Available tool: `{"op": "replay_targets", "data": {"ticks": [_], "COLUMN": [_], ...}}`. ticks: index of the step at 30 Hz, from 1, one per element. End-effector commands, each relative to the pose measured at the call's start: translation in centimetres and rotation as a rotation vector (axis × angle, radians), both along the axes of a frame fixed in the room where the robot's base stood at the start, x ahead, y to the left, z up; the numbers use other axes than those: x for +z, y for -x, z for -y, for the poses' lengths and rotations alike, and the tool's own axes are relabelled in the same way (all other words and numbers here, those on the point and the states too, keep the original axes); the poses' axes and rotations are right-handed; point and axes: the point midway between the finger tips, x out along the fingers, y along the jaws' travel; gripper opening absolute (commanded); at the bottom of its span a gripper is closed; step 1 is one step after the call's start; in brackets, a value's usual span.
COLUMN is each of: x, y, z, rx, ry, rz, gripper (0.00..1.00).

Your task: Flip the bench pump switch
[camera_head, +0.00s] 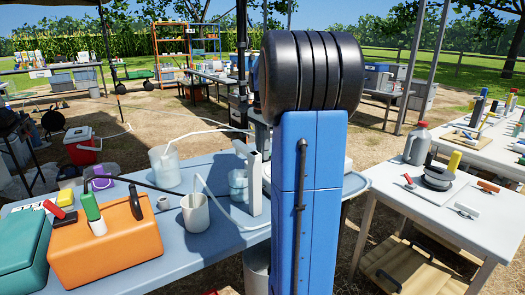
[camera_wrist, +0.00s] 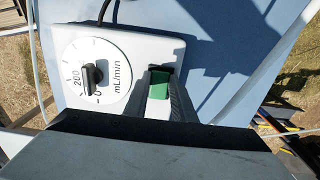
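The wrist view looks down on the white face of the bench pump (camera_wrist: 120,45), with a round mL/min dial (camera_wrist: 110,68) and a black knob (camera_wrist: 90,77). To the right of the dial is the switch (camera_wrist: 159,84), green at the far end and white at the near end, with dark edges around it. A large pale part with a black edge, which looks like my gripper (camera_wrist: 165,135), fills the bottom close to the switch. In the head view my arm hides the gripper.
A blue table (camera_head: 210,236) holds a white upright device with tubing (camera_head: 252,185), a white beaker (camera_head: 195,214), a larger pale container (camera_head: 165,166), an orange box (camera_head: 115,245) and a teal box (camera_head: 22,255). A white table (camera_head: 385,186) with several tools stands to the right.

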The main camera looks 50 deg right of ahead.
Motion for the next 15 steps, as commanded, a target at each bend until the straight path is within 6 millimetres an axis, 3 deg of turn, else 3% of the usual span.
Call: {"op": "replay_targets", "data": {"ticks": [7,15], "x": [0.0,0.1], "y": [0.1,0.3], "z": [0.3,1.0], "rx": [-0.005,-0.006], "ry": [-0.04,-0.244], "rz": [0.008,0.056], "gripper": [0.01,0.01]}}
